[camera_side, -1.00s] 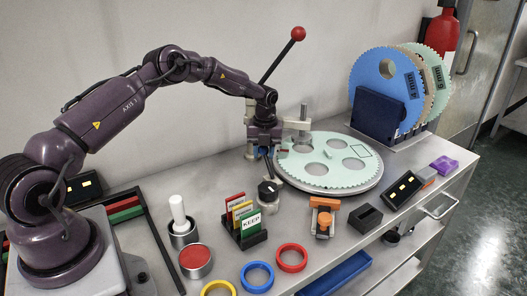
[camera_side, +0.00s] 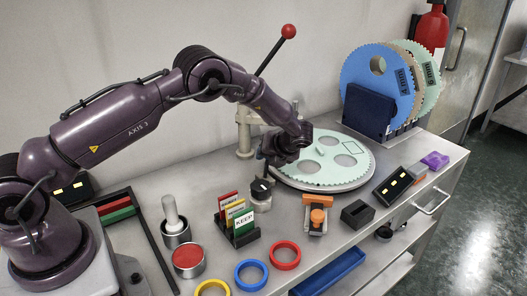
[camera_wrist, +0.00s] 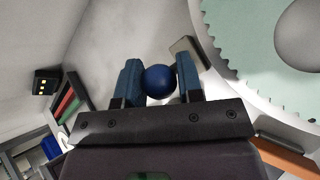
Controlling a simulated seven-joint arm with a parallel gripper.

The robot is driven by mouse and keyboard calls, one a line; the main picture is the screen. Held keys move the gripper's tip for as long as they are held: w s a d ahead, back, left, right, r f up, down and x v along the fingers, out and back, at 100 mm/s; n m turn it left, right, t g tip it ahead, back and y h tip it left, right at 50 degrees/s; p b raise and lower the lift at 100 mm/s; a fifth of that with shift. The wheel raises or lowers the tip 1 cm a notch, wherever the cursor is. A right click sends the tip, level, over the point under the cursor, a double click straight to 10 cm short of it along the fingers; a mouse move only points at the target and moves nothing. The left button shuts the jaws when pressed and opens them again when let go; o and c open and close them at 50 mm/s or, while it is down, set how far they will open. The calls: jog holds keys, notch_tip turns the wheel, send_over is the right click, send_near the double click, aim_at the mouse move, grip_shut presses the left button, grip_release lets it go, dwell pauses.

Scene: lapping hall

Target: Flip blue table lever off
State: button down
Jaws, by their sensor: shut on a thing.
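The blue lever's round blue knob (camera_wrist: 159,81) sits between the two blue fingers of my gripper (camera_wrist: 157,62) in the wrist view. My gripper is shut on it. In the side view my gripper (camera_side: 267,160) is low over the bench, at the left edge of the pale green toothed disc (camera_side: 330,178). There the wrist hides the knob, and I cannot make out the lever's shaft or its angle.
A red-knobbed lever (camera_side: 289,32) rises behind my arm. A black-topped dial (camera_side: 261,189) stands just in front of my gripper. A card holder (camera_side: 238,236), an orange clamp (camera_side: 318,216) and coloured rings, including a red ring (camera_side: 285,256), lie nearer the front.

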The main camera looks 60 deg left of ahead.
jog(key=shift+d+f+y, duration=0.25)
jog(key=shift+d+y, duration=0.3)
jog(key=shift+y, duration=0.3)
jog(key=shift+d+f+y, duration=0.2)
jog(key=shift+d+y, duration=0.35)
jog(key=shift+y, duration=0.35)
jog(key=shift+d+f+y, duration=0.25)
jog(key=shift+d+y, duration=0.3)
jog(key=shift+y, duration=0.3)
jog(key=c, duration=0.8)
grip_release()
jog(key=shift+o, duration=0.2)
jog(key=shift+d, duration=0.1)
jog(key=v, duration=1.3)
